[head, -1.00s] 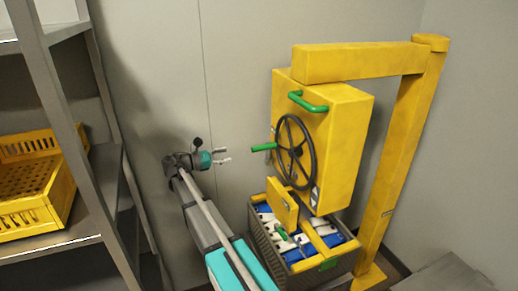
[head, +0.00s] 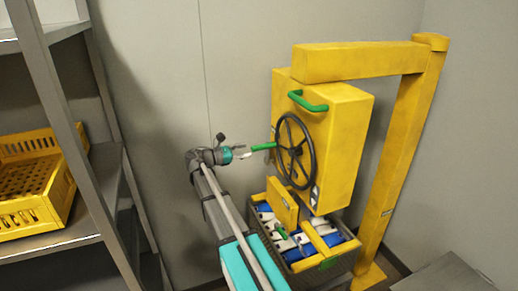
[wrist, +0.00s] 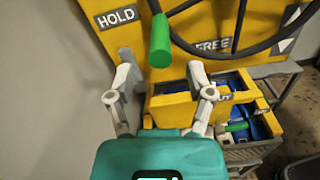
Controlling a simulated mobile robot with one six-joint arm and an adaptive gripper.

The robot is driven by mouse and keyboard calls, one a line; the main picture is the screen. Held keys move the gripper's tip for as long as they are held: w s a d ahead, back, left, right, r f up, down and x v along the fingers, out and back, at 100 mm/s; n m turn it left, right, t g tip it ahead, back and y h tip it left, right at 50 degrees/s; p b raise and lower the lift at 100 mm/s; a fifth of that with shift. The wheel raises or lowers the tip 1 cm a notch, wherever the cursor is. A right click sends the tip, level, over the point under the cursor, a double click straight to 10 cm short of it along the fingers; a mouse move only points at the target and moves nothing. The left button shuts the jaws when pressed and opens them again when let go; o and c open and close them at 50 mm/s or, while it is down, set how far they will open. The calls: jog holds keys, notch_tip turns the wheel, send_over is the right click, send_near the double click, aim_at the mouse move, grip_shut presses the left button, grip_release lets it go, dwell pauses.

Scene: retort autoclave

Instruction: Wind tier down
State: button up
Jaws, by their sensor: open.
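A yellow hoist box (head: 335,140) hangs from a yellow post and arm. On its front is a dark spoked handwheel (head: 295,151) with a green crank handle (head: 264,147) sticking out to the left. My gripper (head: 247,151) is at the free end of this handle in the head view. In the wrist view my gripper (wrist: 160,85) is open, with one finger on each side. The green handle (wrist: 160,42) shows just beyond and between the fingertips, and nothing is clamped. The handwheel rim (wrist: 205,50) curves behind it. Labels HOLD (wrist: 117,16) and FREE (wrist: 212,45) show on the box.
A grey crate (head: 262,222) with blue and white items and yellow parts hangs or stands below the box. A green grab handle (head: 308,102) is on the box's upper front. A shelf with a yellow basket (head: 35,180) stands at the left.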

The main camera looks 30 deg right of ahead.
aim_at(259, 148)
jog(key=shift+s+d, duration=0.25)
jog(key=shift+d, duration=1.25)
jog(key=shift+s+d, duration=0.2)
jog(key=shift+d, duration=1.3)
grip_shut()
